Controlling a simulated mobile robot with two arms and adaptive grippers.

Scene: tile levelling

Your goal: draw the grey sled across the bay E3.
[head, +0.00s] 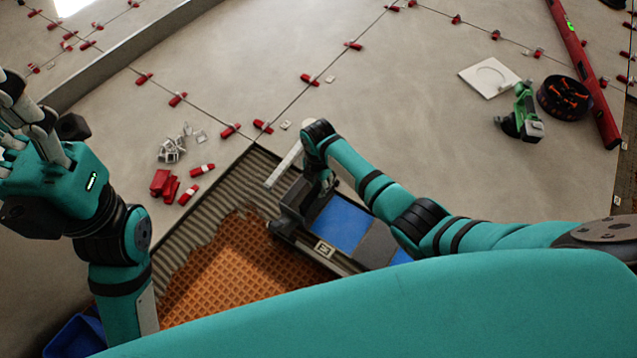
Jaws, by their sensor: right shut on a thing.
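The grey sled (290,229) lies at the right side of the bay, a dark grey frame with blue panels (341,222). My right gripper (325,183) is down at the sled's far end and shut on it; the arm hides part of the grip. A small plate (324,249), seemingly marked E3, sits by the sled's near side. The bay shows an orange waffle mat (240,265), with ridged grey adhesive (215,208) along its far and left edges. My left gripper (28,125) is raised at the left, away from the sled; its fingertips are partly cut off.
A pale bar (284,165) lies beside the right gripper. Red wedges (165,184) and clips (172,150) lie left of the bay. Large grey tiles surround it. A green tool (521,115), black bucket (563,97) and red level (583,70) are at the right.

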